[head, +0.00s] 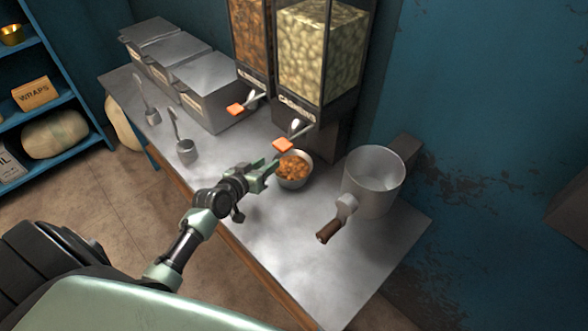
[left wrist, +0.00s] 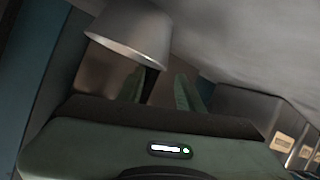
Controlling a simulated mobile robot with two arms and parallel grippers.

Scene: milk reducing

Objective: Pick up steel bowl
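The steel bowl (head: 300,184) stands on the metal counter below the dispensers, filled with brown food. My left gripper (head: 272,170) is at the bowl's left side, close to its rim. In the left wrist view the bowl (left wrist: 132,38) shows upside down at the upper left. The gripper's two green fingers (left wrist: 163,88) are apart, one overlapping the bowl's rim in the picture and the other to its right. I cannot tell whether either finger touches the bowl. My right gripper is out of view.
A large metal pot (head: 372,190) with a wooden handle stands right of the bowl. Two dispensers (head: 318,60) with orange levers stand behind it. Lidded bins (head: 212,85) and two ladles (head: 186,150) are at the left. The counter's front (head: 290,260) is clear.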

